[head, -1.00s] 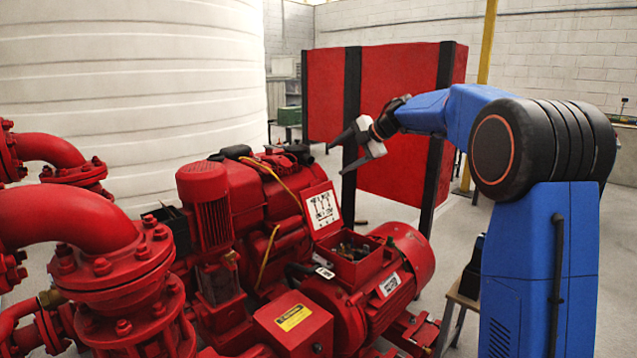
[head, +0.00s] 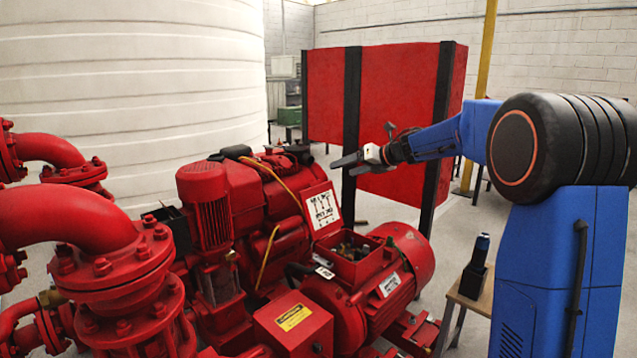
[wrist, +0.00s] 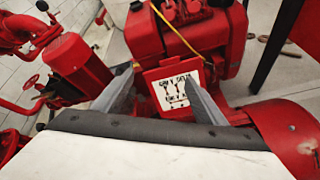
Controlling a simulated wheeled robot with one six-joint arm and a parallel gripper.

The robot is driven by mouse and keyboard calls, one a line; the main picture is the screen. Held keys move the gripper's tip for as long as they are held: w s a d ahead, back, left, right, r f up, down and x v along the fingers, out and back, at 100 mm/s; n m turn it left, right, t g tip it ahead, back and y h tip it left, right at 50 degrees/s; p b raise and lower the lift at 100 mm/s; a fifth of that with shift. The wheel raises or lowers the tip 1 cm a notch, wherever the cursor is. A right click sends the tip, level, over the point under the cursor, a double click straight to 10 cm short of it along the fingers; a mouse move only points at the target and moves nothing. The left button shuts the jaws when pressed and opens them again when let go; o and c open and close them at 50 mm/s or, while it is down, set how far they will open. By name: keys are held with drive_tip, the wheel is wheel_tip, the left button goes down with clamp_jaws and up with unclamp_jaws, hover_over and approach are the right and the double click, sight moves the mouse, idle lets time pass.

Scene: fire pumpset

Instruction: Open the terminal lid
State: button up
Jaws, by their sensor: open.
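The terminal lid (head: 321,208) is a red plate with a white diagram label, standing raised and tilted back at the far edge of the terminal box (head: 348,268) on the red motor. The box is open at the top, with dark and coloured wiring inside. My gripper (head: 342,167) is open and empty, above and behind the lid, apart from it. In the wrist view the lid (wrist: 174,88) shows between the two spread grey fingers, farther off. The box interior is hidden there.
The red motor (head: 405,250), engine (head: 275,190) and large red pipes (head: 75,225) crowd the front and left. A red panel with black posts (head: 400,90) stands behind my gripper. A small stand (head: 470,290) holds a dark object at right.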

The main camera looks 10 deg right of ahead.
sight(315, 182)
drive_tip(key=w+a+f+n, duration=0.1)
drive_tip(key=w+a+f, duration=0.1)
drive_tip(key=w+f, duration=0.1)
drive_tip(key=w+a+f+n, duration=0.2)
drive_tip(key=w+a, duration=0.1)
drive_tip(key=w, duration=0.2)
drive_tip(key=w+a+f+n+t, duration=0.1)
drive_tip(key=w+a+f, duration=0.2)
drive_tip(key=w, duration=0.1)
drive_tip(key=shift+f+n, duration=0.3)
drive_tip(key=shift+n, duration=0.1)
idle(0.4)
drive_tip(key=shift+a, duration=0.1)
drive_tip(key=c, duration=1.5)
drive_tip(key=v, duration=0.2)
drive_tip(key=f+v, duration=0.1)
drive_tip(key=v, duration=0.1)
drive_tip(key=shift+s+d+r, duration=0.15)
drive_tip(key=shift+s+d, duration=0.2)
drive_tip(key=shift+s, duration=0.1)
drive_tip(key=o, duration=1.5)
